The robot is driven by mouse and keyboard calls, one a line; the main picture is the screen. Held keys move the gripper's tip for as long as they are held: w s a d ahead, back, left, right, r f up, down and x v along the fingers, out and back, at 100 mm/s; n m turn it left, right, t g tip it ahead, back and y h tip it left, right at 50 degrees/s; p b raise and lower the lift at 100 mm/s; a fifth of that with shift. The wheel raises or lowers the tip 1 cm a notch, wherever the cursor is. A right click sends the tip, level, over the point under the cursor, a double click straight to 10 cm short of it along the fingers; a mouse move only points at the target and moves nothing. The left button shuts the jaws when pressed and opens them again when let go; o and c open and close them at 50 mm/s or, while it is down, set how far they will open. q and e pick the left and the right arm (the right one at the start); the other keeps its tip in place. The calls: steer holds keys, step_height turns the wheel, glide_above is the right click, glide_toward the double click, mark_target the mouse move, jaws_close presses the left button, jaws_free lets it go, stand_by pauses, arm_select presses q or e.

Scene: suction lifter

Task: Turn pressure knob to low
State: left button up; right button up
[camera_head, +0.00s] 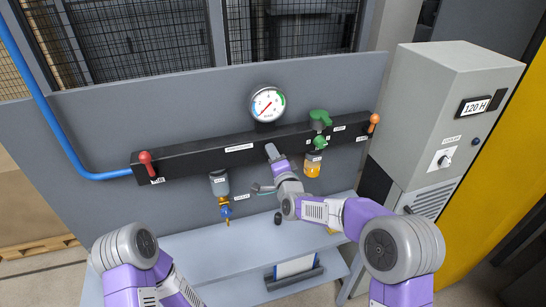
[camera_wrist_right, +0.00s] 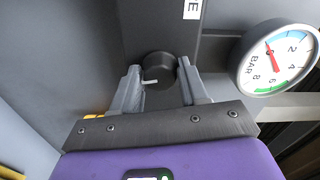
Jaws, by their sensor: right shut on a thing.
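The pressure knob (camera_wrist_right: 158,68) is a short black cylinder with a thin light pointer, on the dark manifold bar (camera_head: 205,158). In the right wrist view it sits between the two grey fingers of my right gripper (camera_wrist_right: 159,78), which is shut on it. In the head view my right gripper (camera_head: 273,153) reaches up to the bar below the round gauge and hides the knob. The pressure gauge (camera_head: 266,105) has a white face and red needle; it also shows in the right wrist view (camera_wrist_right: 278,58). My left gripper is out of view.
A red lever (camera_head: 146,160) and an orange lever (camera_head: 374,121) are at the bar's ends. Green valves (camera_head: 319,118), an amber bowl (camera_head: 312,166) and a clear bowl (camera_head: 220,186) flank my gripper. A grey cabinet (camera_head: 425,95) stands right. The shelf (camera_head: 200,245) is below.

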steer(key=shift+n+b, duration=10.25)
steer(key=shift+n, duration=6.65)
